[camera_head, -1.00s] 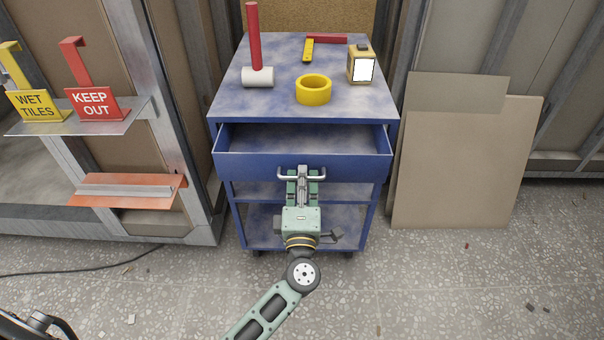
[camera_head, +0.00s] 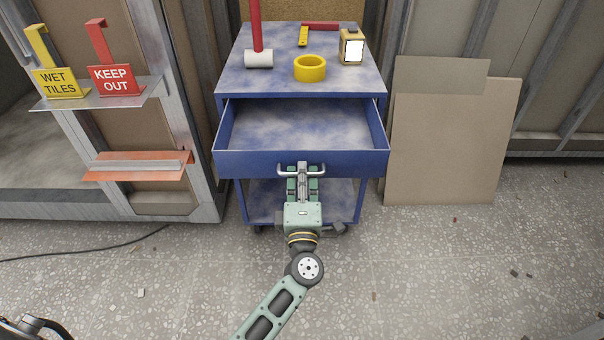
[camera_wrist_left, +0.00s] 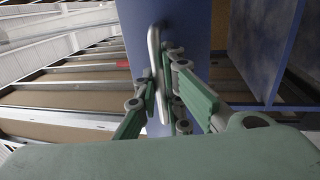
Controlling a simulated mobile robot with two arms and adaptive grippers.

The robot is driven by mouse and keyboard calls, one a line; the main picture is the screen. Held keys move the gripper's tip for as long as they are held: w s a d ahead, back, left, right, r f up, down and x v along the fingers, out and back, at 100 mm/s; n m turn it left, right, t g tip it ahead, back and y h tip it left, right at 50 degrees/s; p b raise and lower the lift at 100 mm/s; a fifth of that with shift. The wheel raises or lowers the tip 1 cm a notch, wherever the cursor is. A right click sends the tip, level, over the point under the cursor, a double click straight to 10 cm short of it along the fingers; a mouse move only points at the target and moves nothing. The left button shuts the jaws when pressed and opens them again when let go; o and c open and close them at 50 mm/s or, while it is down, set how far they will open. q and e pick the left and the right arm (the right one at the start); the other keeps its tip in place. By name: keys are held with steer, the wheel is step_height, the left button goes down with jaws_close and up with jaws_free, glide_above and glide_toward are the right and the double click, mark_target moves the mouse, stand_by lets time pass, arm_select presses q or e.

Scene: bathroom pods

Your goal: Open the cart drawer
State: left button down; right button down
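The blue cart (camera_head: 228,75) stands ahead of me in the head view. Its top drawer (camera_head: 240,164) is pulled well out, and its empty inside shows. A metal bar handle (camera_head: 286,169) runs across the drawer front. My left gripper (camera_head: 302,171) is at the middle of the handle, with its fingers closed around the bar. In the left wrist view the handle (camera_wrist_left: 154,50) passes between the fingers (camera_wrist_left: 160,88), against the blue drawer front. My right gripper is not in view; only a dark part of me shows at the lower left.
On the cart top are a mallet (camera_head: 259,59), yellow tape roll (camera_head: 310,68), yellow device (camera_head: 352,46) and red-and-yellow tool (camera_head: 320,27). Shelves with signs (camera_head: 115,79) stand left. Boards (camera_head: 443,140) lean right. A cable (camera_head: 90,252) lies on the floor, which is mostly clear.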

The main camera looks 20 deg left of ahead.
arm_select(q)
steer(key=c, duration=2.1)
jaws_free()
steer(key=v, duration=1.2)
steer(key=shift+d, duration=0.1)
